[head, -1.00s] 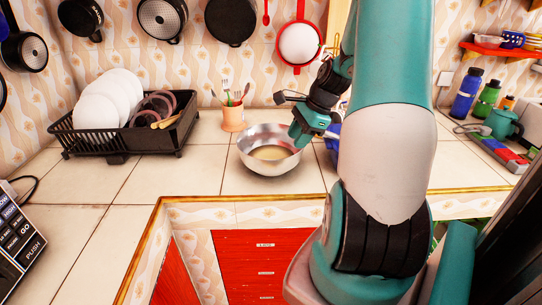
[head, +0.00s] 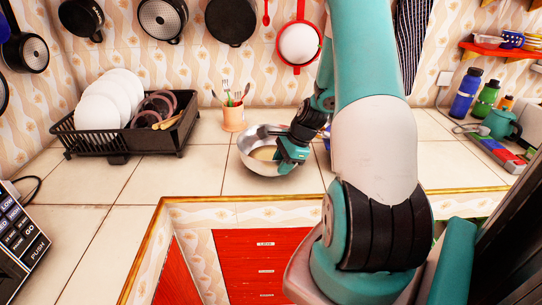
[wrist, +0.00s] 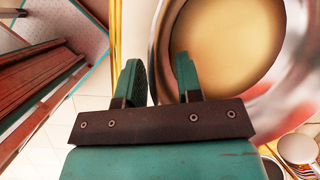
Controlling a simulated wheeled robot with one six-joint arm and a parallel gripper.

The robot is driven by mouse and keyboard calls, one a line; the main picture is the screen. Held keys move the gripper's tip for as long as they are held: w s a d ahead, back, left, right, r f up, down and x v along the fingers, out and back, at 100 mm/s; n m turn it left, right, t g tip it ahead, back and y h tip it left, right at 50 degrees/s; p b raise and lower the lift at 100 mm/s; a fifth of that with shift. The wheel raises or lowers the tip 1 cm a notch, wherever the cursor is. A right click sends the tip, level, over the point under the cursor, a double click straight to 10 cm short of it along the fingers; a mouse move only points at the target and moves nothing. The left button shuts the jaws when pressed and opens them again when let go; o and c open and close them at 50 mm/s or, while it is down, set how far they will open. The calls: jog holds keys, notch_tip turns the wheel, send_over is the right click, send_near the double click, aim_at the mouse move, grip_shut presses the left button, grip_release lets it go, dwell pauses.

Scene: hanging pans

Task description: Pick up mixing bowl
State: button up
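The mixing bowl (head: 258,158) is a shiny metal bowl standing upright on the tiled counter, in the middle of the head view. It also shows large in the wrist view (wrist: 225,50), with its tan inner floor visible. My gripper (head: 285,168) is at the bowl's right front rim. In the wrist view my gripper (wrist: 160,78) is open, with a gap between its two green fingers. The right finger lies over the bowl's inside and the left finger lies outside, with the bowl's near rim between them. I cannot tell whether either finger touches the wall.
A black dish rack (head: 130,138) with white plates stands at the left. An orange utensil cup (head: 233,118) stands behind the bowl. Pans hang on the wall. The counter left of the bowl is clear.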

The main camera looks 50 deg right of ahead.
grip_shut()
jog(key=shift+r, duration=0.1)
dwell(1.2)
